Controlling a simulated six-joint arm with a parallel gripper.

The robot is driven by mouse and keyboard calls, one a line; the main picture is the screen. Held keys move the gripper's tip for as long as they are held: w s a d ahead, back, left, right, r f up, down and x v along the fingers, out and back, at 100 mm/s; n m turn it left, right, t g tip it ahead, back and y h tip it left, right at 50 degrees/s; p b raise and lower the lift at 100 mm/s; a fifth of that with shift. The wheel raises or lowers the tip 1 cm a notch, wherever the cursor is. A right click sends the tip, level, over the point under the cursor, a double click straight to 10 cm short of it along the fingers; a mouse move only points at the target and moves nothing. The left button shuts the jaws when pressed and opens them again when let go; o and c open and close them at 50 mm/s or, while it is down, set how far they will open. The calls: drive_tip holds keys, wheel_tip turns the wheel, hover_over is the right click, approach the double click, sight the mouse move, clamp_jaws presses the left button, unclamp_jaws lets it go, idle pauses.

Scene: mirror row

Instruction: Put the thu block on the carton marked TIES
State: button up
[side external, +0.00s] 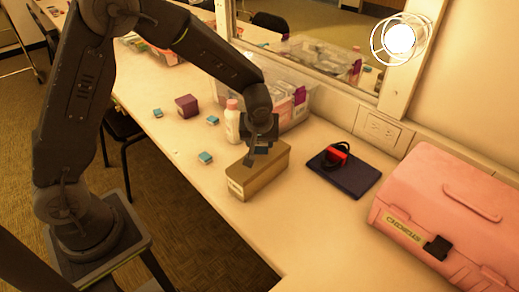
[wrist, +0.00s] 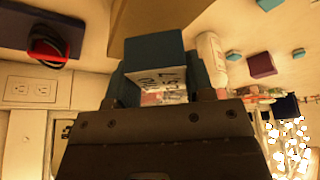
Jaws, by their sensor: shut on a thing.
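My gripper (side external: 257,154) is low over the tan carton (side external: 262,174), near its far end. In the wrist view my gripper (wrist: 160,85) is shut on a blue block (wrist: 153,48) with a white, printed face; I cannot read its lettering surely. The held block is mostly hidden in the side view, and I cannot tell whether it touches the carton top. The carton has a pale label on its near end, too small to read. Its tan surface also shows in the wrist view (wrist: 150,14).
Several small teal blocks (side external: 205,157) and a purple box (side external: 187,105) lie left of the carton. A white bottle (side external: 232,124) and a clear bin (side external: 296,118) stand behind. A dark blue book (side external: 345,180) bearing a red-and-black item (side external: 335,156) and a pink case (side external: 440,215) are right.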

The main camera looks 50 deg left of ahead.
sight(259, 150)
drive_tip(key=shift+f, duration=1.8)
drive_tip(key=shift+f, duration=0.15)
drive_tip(key=o, duration=0.9)
drive_tip(key=v, duration=1.2)
drive_tip(key=s+r+m+h, duration=0.1)
drive_tip(key=s+r+m, duration=0.2)
drive_tip(key=s, duration=0.4)
drive_tip(key=s+r+m+t+h, duration=0.1)
drive_tip(key=s+r+m, duration=0.2)
drive_tip(key=s, duration=0.4)
drive_tip(key=s+a+r+m+t+h, duration=0.1)
drive_tip(key=s+r+m, duration=0.2)
drive_tip(key=s+r, duration=0.2)
drive_tip(key=shift+s+a+r, duration=0.1)
drive_tip(key=shift+s+r, duration=0.05)
drive_tip(key=shift+s, duration=0.4)
drive_tip(key=shift+s+a+r, duration=0.1)
drive_tip(key=shift+s, duration=0.4)
